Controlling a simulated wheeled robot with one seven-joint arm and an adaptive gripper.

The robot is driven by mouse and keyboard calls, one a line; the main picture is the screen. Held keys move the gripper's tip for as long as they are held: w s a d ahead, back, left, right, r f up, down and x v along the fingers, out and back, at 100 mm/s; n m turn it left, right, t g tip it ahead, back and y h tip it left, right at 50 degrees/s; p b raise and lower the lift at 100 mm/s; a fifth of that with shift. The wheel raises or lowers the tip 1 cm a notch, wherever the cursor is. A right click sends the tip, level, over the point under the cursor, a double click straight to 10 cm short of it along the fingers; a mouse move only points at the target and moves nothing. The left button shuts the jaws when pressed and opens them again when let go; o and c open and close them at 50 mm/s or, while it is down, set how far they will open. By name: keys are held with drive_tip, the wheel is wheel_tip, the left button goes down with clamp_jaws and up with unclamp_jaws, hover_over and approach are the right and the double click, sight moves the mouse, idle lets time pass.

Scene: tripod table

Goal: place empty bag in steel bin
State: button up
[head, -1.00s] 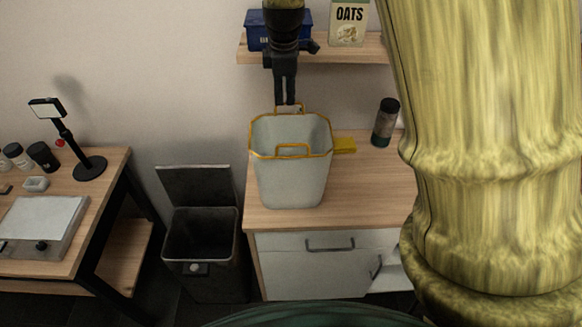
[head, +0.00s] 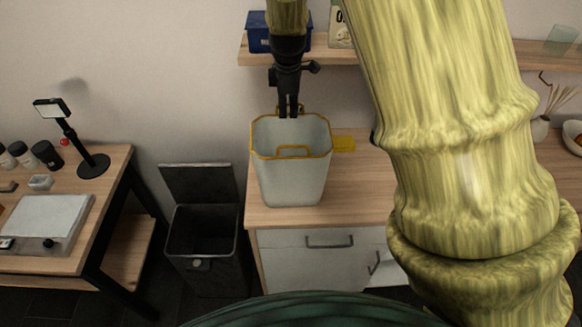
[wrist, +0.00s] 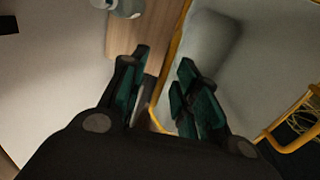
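The empty bag (head: 290,182) is a pale grey open tote with a yellow rim and handles. It stands upright on the wooden counter. The steel bin (head: 203,250) is dark, with its lid (head: 198,183) raised, and stands on the floor left of the counter. My gripper (head: 288,116) points down at the bag's far rim and handle. In the wrist view, the fingers (wrist: 163,62) are apart, with the bag's yellow edge (wrist: 172,62) running between them. I cannot tell whether they touch it.
A shelf (head: 350,54) with a blue box (head: 262,32) runs behind my gripper. A yellow item (head: 344,143) lies beside the bag. A table (head: 112,180) with a lamp-like stand (head: 75,140) is at left. My arm hides part of the counter.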

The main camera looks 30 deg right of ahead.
clamp_jaws()
drive_tip(key=shift+r, duration=0.15)
